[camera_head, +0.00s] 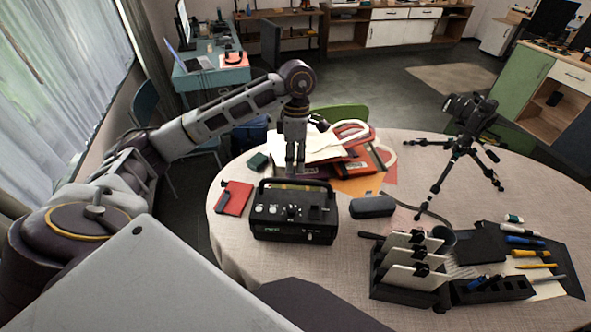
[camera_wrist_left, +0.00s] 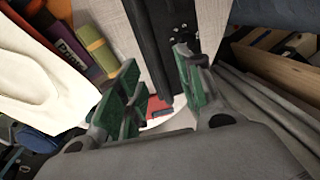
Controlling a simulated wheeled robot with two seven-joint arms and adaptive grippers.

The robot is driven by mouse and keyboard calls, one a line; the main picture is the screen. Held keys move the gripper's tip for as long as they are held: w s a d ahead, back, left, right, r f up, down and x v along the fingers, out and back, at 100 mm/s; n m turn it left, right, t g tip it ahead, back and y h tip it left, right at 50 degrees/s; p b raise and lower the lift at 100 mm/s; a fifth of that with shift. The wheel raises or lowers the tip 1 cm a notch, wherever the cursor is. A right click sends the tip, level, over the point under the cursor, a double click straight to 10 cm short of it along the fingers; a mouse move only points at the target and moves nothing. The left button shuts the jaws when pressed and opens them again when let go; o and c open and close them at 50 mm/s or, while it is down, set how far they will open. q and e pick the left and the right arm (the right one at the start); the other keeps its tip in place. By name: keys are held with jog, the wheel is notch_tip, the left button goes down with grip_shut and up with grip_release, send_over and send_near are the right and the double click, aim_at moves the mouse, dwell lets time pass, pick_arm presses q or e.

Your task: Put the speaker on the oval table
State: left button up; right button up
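The oval table (camera_head: 340,285) has a pale cloth. A black box with knobs and a top handle (camera_head: 293,222) stands upright near its front left; it looks like a speaker or radio. A smaller dark rounded block (camera_head: 373,207) lies to its right; I cannot tell which is the speaker. My left gripper (camera_head: 294,172) points down just behind the box's top. In the left wrist view its green-padded fingers (camera_wrist_left: 160,88) are apart, with part of a black object (camera_wrist_left: 168,45) beyond and between them. I see no grip; contact is unclear. My right gripper is out of view.
Books and papers (camera_head: 335,150) lie behind the box, and a red notebook (camera_head: 234,198) is to its left. A camera tripod (camera_head: 455,160) stands at the right. A black organiser with cards (camera_head: 405,275) and several pens (camera_head: 525,252) are at the front right.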

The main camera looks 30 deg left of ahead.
pick_arm(q)
jog(key=shift+w+a+r, duration=0.1)
jog(key=shift+r, duration=0.55)
jog(key=shift+w+a+r, duration=0.1)
jog(key=shift+r, duration=0.5)
jog(key=shift+d, duration=0.1)
